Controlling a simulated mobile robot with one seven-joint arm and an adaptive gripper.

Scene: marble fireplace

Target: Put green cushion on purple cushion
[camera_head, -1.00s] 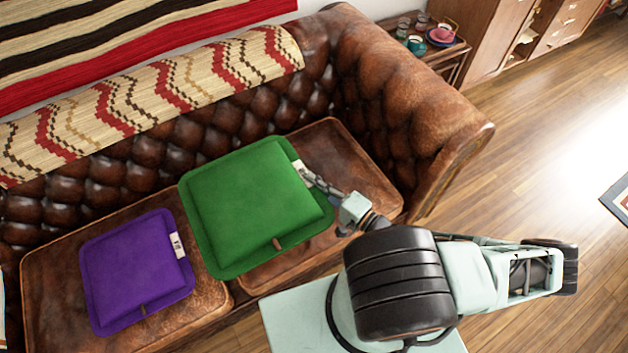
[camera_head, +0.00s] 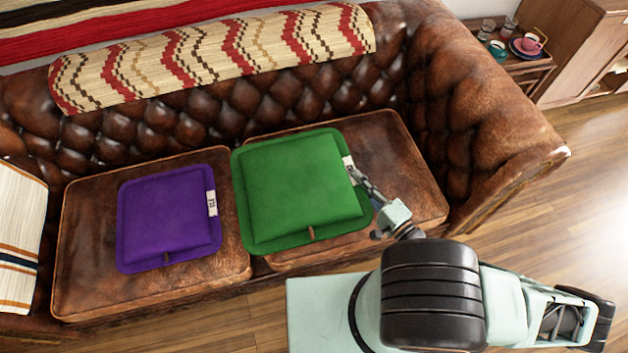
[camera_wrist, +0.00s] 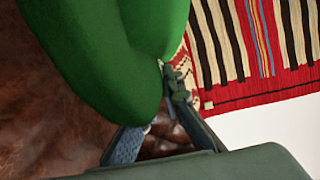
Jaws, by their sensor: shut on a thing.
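The green cushion (camera_head: 303,187) is over the right seat of the brown leather sofa, and its left edge reaches the gap between the seats. It looks larger than the purple one and appears raised above the seat. My gripper (camera_head: 356,178) is shut on its right edge, beside a white tag. In the wrist view the green cushion (camera_wrist: 105,55) fills the upper left, between the fingers (camera_wrist: 165,95). The purple cushion (camera_head: 168,217) lies flat on the left seat, fully visible, to the left of the green one. It does not show in the wrist view.
The tufted backrest (camera_head: 190,120) with a zigzag blanket (camera_head: 215,55) stands behind the cushions. The sofa's right armrest (camera_head: 490,120) rises beyond my gripper. A side table (camera_head: 520,62) with cups is at the upper right. A striped cloth (camera_head: 18,240) covers the left armrest.

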